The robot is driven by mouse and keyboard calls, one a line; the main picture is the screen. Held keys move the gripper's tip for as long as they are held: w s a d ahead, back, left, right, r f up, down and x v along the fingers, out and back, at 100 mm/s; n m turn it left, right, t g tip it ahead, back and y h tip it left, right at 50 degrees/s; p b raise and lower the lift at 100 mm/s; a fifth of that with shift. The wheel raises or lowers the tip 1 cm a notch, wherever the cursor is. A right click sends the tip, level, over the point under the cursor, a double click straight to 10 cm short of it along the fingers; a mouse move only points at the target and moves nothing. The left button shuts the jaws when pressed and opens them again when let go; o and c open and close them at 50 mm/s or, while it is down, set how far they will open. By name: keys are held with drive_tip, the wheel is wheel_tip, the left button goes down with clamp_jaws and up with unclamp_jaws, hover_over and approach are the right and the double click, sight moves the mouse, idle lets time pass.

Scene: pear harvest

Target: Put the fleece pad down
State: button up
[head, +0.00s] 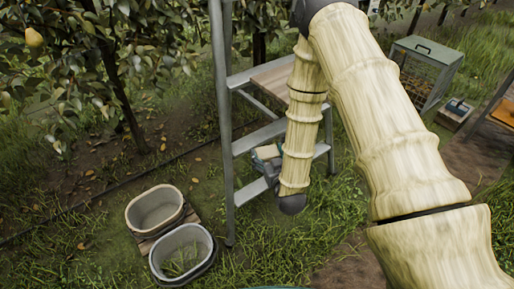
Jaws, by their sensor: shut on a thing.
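My gripper (263,174) is partly visible beside the ladder's lower steps, mostly behind my own forearm. It is shut on a small pale beige block with a teal edge, which looks like the fleece pad (267,152). The pad is small in this view, and my arm hides part of it. I cannot tell whether it touches the ladder step behind it.
A grey stepladder (222,120) stands around the gripper. A green-topped mesh crate (432,45) and a small box (452,115) are at right. A pear (34,36) hangs upper left.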

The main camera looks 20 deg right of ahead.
drive_tip(key=w+d+f+b, duration=0.6)
drive_tip(key=w+f+b, duration=0.1)
drive_tip(key=b, duration=0.6)
hover_over(258, 139)
drive_tip(key=shift+s+f+h, duration=0.15)
drive_tip(key=shift+f+h, duration=0.15)
drive_tip(key=shift+f, duration=0.45)
drive_tip(key=shift+a+f+b, duration=0.1)
drive_tip(key=shift+f+b, duration=0.35)
drive_tip(key=shift+f, duration=1.3)
drive_tip(key=shift+f, duration=0.15)
drive_tip(key=o, duration=1)
